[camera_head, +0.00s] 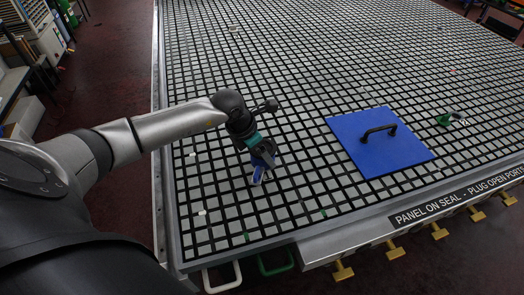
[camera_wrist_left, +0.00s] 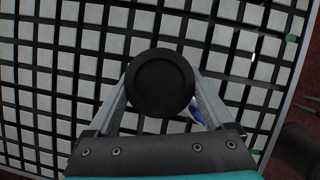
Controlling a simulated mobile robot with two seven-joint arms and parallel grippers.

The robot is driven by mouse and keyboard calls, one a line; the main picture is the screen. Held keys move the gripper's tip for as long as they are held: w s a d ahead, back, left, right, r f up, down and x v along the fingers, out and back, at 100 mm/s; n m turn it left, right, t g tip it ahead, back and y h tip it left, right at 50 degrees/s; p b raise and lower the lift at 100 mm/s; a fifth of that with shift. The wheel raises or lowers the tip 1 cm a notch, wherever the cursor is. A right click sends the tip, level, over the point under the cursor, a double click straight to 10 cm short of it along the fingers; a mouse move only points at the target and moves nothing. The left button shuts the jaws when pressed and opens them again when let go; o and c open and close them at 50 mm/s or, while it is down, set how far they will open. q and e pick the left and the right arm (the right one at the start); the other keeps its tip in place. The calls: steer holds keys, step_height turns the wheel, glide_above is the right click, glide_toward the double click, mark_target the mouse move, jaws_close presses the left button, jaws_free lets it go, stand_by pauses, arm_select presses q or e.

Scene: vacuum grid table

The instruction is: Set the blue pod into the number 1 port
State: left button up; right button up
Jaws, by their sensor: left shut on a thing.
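My left gripper (camera_head: 262,163) is low over the near left part of the grid table. It is shut on the blue pod (camera_head: 258,174), only partly visible between the fingers. In the left wrist view, a round black cap (camera_wrist_left: 160,82) fills the space between the fingers, with a bit of blue (camera_wrist_left: 196,109) showing beside the right finger. I cannot tell whether the pod touches the table. I cannot make out a port marked 1. My right gripper is not in view.
A blue square panel (camera_head: 370,158) with a black handle (camera_head: 379,132) lies on the grid table (camera_head: 300,80) to the right. A small green object (camera_head: 445,119) lies beyond it. A lettered strip (camera_head: 440,207) and brass fittings (camera_head: 396,246) line the front edge. The grid behind the gripper is mostly clear.

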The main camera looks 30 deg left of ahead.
arm_select(q)
steer(key=shift+f+b, duration=0.55)
steer(key=shift+f, duration=0.1)
stand_by(1.1)
stand_by(0.3)
steer(key=o, duration=1.5)
steer(key=shift+c, duration=0.2)
steer(key=p+v, duration=0.1)
steer(key=v, duration=1.4)
steer(key=shift+r, duration=0.15)
